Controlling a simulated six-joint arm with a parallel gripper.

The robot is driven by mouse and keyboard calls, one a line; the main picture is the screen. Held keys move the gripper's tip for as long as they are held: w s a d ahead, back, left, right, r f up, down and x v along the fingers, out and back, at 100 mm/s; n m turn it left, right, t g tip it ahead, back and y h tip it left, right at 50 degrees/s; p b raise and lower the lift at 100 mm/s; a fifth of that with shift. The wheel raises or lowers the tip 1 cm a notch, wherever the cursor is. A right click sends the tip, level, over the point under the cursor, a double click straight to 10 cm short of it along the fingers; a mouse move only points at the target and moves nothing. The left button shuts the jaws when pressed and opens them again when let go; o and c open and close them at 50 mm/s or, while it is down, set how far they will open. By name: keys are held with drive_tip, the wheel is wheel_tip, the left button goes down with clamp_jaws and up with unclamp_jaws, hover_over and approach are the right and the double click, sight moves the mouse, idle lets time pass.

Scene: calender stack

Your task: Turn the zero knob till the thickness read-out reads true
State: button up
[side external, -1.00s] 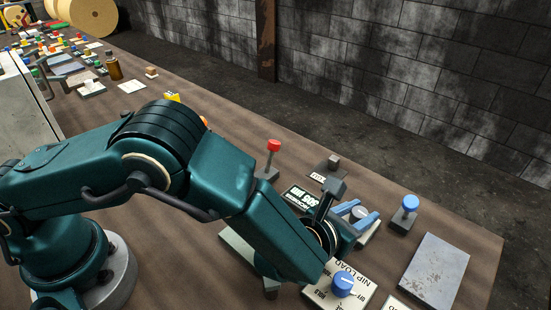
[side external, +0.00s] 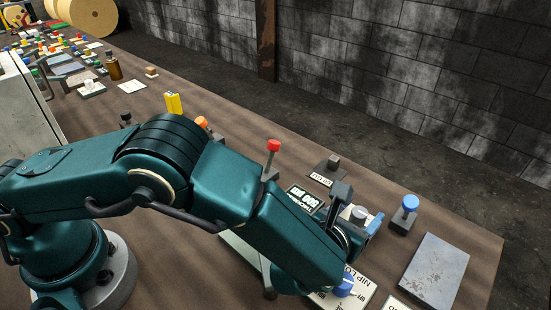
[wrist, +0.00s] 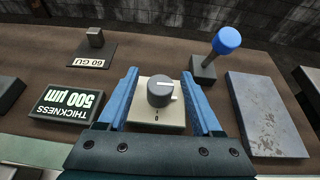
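The grey zero knob (wrist: 160,92), with a white line on top, sits on a pale plate (wrist: 146,118) marked 0. The line points roughly right in the wrist view. My gripper (wrist: 160,74) is open, its two blue fingers on either side of the knob with gaps between, not touching it. The dark thickness read-out (wrist: 66,104) stands left of the gripper and shows 500 µm, upside down in the wrist view. In the side view the knob (side external: 358,215) and the read-out (side external: 304,197) show beside my wrist.
A small block on a dark base (wrist: 93,46), labelled 60 GU, stands behind the read-out. A blue-topped lever (wrist: 227,41) and a grey metal plate (wrist: 264,115) lie to the right. A red-topped lever (side external: 273,147) and a blue NIP LOAD knob (side external: 344,286) are close to my arm.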

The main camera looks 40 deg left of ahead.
sight(358, 214)
drive_tip(key=shift+v, duration=2.6)
